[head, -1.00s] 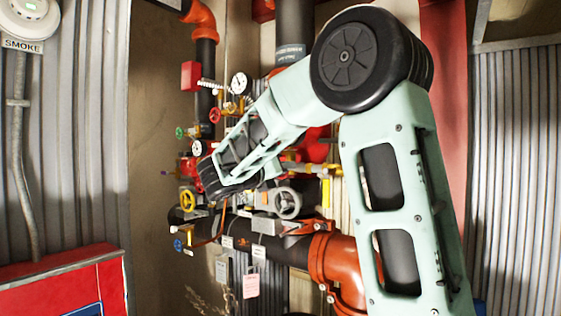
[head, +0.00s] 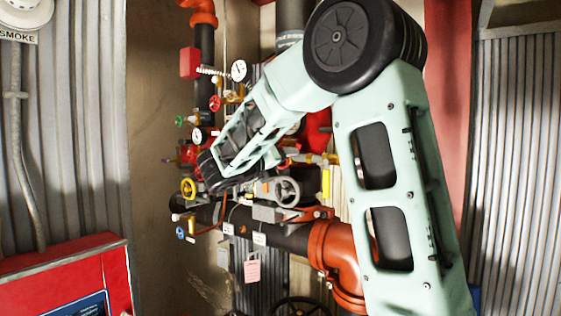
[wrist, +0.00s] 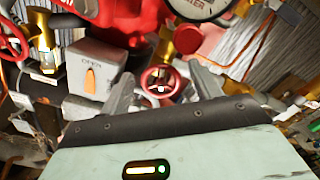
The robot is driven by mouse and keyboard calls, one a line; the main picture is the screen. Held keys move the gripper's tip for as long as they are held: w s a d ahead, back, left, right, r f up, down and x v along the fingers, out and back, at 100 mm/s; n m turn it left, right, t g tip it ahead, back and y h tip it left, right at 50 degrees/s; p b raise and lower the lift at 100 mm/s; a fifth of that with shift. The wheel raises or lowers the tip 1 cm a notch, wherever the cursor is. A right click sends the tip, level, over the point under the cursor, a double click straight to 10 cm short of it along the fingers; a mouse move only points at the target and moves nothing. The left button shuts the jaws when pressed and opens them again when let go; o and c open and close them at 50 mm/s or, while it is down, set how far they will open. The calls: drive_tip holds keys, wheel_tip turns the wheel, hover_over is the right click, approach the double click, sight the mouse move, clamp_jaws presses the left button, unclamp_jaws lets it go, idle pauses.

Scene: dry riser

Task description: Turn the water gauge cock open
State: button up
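In the wrist view a small red handwheel (wrist: 160,85) sits on a brass fitting (wrist: 165,45) below a white dial gauge (wrist: 195,8) with lettering ending in "TER". I take this wheel to be the water gauge cock. My gripper (wrist: 162,72) is open, with one grey finger on each side of the wheel. The wheel appears between the fingertips; I cannot tell whether they touch it. In the head view my arm covers the gripper and this wheel.
A grey box marked OPEN (wrist: 95,70) is left of the fingers. Another red handwheel (wrist: 12,40) is farther left.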

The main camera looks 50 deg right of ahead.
drive_tip(key=s+a+b, duration=0.1)
drive_tip(key=a+b, duration=0.6)
drive_tip(key=a, duration=1)
drive_tip(key=shift+s+a, duration=0.15)
drive_tip(key=shift+s, duration=0.05)
drive_tip(key=s+a+f+m+y+b, duration=0.2)
drive_tip(key=a+f+y, duration=0.15)
drive_tip(key=f, duration=0.55)
drive_tip(key=s+a+f+m+y+b, duration=0.1)
drive_tip(key=s+a+f+y+b, duration=0.3)
drive_tip(key=f, duration=0.6)
drive_tip(key=s+a+f+m+y, duration=0.1)
drive_tip(key=a+f+m+y, duration=0.15)
drive_tip(key=a+f, duration=0.45)
drive_tip(key=s+a+f+m+y+b, duration=0.2)
drive_tip(key=s+a+f+m+y, duration=0.2)
drive_tip(key=f, duration=0.5)
drive_tip(key=s+a+f+m+g+y+b, duration=0.1)
drive_tip(key=s+a+f+m+y, duration=0.3)
drive_tip(key=s+a+f+m, duration=0.4)
drive_tip(key=s+f+b, duration=0.1)
drive_tip(key=s+f, duration=0.1)
drive_tip(key=shift+s+g+y, duration=0.3)
